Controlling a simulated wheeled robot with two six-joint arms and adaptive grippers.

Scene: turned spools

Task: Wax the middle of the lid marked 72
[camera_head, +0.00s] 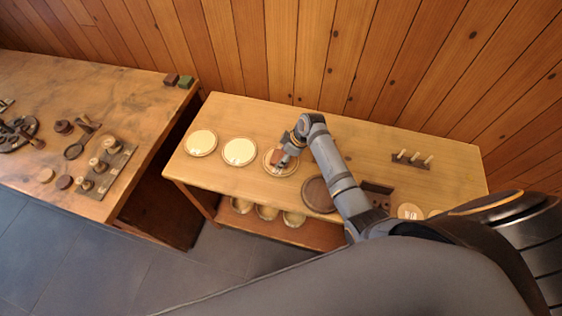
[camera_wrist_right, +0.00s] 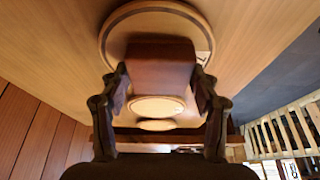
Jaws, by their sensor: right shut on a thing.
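My right gripper (camera_head: 284,158) is shut on a reddish-brown block, which shows between its fingers in the wrist view (camera_wrist_right: 160,66). The block is over a round wooden lid with a dark ring (camera_wrist_right: 155,22), the third in a row on the bench; in the head view this lid (camera_head: 270,168) is partly covered by the gripper. Whether the block touches the lid I cannot tell. Two pale-topped lids (camera_head: 201,142) and (camera_head: 240,151) lie to its left. The number 72 is not readable on any lid. My left gripper is not in view.
A dark round disc (camera_head: 317,193) lies right of the lid, beside my arm. A dark holder (camera_head: 377,189) and a peg rack (camera_head: 411,159) stand farther right. Bowls (camera_head: 267,212) sit on the lower shelf. A second table (camera_head: 130,95) with turned pieces is at left.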

